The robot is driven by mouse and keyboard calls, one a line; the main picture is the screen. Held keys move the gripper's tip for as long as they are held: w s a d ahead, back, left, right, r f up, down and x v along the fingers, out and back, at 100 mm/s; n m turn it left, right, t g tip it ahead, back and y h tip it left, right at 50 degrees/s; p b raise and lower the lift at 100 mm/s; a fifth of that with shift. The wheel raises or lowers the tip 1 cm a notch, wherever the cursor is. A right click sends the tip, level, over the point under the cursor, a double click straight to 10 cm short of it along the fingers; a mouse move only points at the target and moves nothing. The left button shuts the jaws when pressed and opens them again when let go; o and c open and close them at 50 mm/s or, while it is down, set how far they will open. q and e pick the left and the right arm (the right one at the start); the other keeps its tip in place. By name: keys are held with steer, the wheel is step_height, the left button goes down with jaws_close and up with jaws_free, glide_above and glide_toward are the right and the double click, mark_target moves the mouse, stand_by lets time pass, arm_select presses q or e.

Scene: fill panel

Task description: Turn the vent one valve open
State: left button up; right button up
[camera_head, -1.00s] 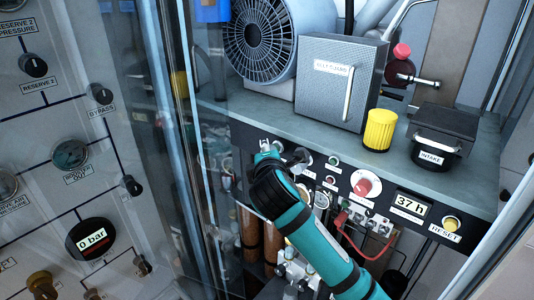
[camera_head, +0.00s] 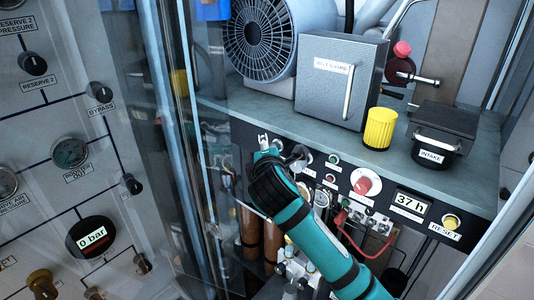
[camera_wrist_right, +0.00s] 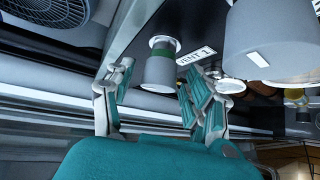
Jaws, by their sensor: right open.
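The vent one valve (camera_wrist_right: 160,68) is a grey round knob with a green band, beside a "VENT 1" label (camera_wrist_right: 196,55) in the right wrist view. My right gripper (camera_wrist_right: 155,84) is open, with one teal and grey finger on each side of the knob. I cannot tell whether either finger touches it. In the head view my right arm reaches the left end of the front panel strip (camera_head: 390,207). There its wrist hides most of the gripper and the valve. My left gripper is not in view.
A larger grey cylinder (camera_wrist_right: 265,42) hangs close to the right finger in the wrist view. A red button (camera_head: 363,186) is on the strip.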

steer(key=v, duration=1.2)
steer(key=shift+f, duration=0.1)
